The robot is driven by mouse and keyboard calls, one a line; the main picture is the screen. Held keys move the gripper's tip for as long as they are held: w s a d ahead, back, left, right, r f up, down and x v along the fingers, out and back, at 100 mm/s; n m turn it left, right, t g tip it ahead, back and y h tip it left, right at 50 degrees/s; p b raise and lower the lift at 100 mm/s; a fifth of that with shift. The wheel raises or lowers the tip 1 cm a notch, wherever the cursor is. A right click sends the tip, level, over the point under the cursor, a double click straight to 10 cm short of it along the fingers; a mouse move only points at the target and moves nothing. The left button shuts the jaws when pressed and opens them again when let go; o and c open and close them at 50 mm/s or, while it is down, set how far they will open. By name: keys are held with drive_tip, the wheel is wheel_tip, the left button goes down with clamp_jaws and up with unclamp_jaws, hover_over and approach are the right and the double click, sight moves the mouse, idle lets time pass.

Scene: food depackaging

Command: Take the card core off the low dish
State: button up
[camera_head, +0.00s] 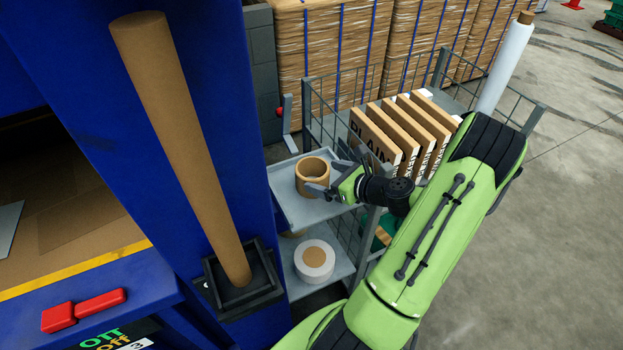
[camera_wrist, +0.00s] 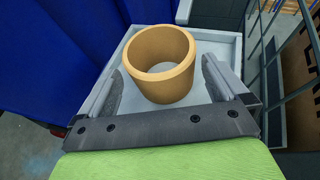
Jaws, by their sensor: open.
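The card core (camera_head: 306,186) is a short, wide brown cardboard ring. It stands upright on the low dish (camera_head: 288,208), a shallow grey tray with a low rim. In the wrist view the core (camera_wrist: 163,91) stands in front of my palm, its open top showing, and the dish (camera_wrist: 217,46) spreads around and behind it. My gripper (camera_head: 328,176) is open at the right side of the core. In the wrist view the fingers of my gripper (camera_wrist: 163,68) flank the near part of the core, with a gap visible on each side. The core's underside is hidden.
A white roll (camera_head: 315,262) lies on the shelf below the dish. A blue machine (camera_head: 225,110) with a leaning brown tube (camera_head: 180,145) stands left. A wire cage trolley (camera_head: 372,85) with several flat cartons (camera_head: 378,135) stands right and behind.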

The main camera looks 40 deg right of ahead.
sight(302, 170)
drive_tip(key=x, duration=0.5)
drive_tip(key=shift+w+f, duration=0.1)
drive_tip(key=shift+w, duration=0.3)
drive_tip(key=shift+s, duration=0.15)
drive_tip(key=shift+c, duration=0.2)
